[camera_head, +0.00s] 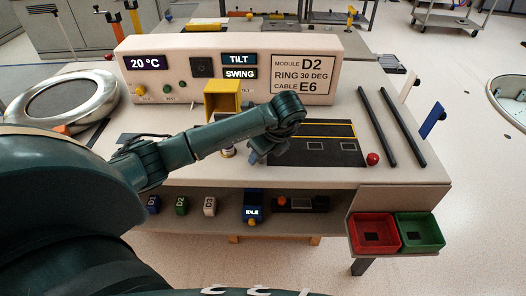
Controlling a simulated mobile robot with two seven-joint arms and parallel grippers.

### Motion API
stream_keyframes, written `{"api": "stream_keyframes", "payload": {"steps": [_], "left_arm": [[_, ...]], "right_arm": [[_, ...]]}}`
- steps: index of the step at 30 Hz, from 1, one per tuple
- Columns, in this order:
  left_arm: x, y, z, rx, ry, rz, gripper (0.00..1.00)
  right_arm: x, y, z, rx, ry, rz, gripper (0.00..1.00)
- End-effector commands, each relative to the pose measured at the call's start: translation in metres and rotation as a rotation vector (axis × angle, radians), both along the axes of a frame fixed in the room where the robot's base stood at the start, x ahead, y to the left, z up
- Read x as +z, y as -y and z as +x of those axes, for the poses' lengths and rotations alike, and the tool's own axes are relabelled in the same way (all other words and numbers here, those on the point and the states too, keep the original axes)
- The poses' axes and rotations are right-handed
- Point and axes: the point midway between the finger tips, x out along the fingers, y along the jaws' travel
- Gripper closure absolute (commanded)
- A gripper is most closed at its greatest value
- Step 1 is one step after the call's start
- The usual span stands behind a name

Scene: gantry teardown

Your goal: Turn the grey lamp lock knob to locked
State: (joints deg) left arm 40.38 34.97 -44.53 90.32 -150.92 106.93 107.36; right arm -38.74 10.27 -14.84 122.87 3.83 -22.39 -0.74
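I cannot make out a grey lamp lock knob for certain. A small pale cylinder with a yellowish base (228,151) shows partly below my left forearm, under the yellow open box (222,98); whether it is the knob I cannot tell. My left arm reaches across the table from the left. My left gripper (259,155) points down beside the dark mat, to the right of this cylinder, mostly hidden by its own wrist. Its fingers are too small and dark to read. My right gripper is not in view.
A pale console (230,48) with small knobs stands at the table's back. A large metal ring (73,100) lies left. A dark mat (318,145), a red ball (373,159) and two black bars lie right. Red (357,220) and green (441,231) bins hang at the front right.

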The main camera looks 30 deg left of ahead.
Motion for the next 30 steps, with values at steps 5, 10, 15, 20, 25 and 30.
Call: {"api": "stream_keyframes", "payload": {"steps": [5,10,15,20,25,30], "left_arm": [[0.0,0.0,-0.0001,0.0,0.0,0.0,0.55],[0.0001,0.0001,-0.0001,0.0,0.0,0.0,0.69],[0.0001,0.0001,-0.0001,0.0,0.0,-0.001,0.83],[0.0002,0.0002,-0.0001,0.0,0.0,-0.001,0.96],[0.0001,0.0001,-0.0002,-0.008,0.0,-0.001,0.96],[-0.0003,-0.0001,-0.0005,-0.051,0.001,-0.001,0.96]], "right_arm": [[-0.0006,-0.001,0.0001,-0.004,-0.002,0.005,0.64],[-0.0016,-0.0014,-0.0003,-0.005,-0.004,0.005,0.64],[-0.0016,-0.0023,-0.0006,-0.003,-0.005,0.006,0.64],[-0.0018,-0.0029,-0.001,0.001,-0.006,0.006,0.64],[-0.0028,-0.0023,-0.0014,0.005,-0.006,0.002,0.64],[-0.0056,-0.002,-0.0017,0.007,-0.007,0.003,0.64]]}}
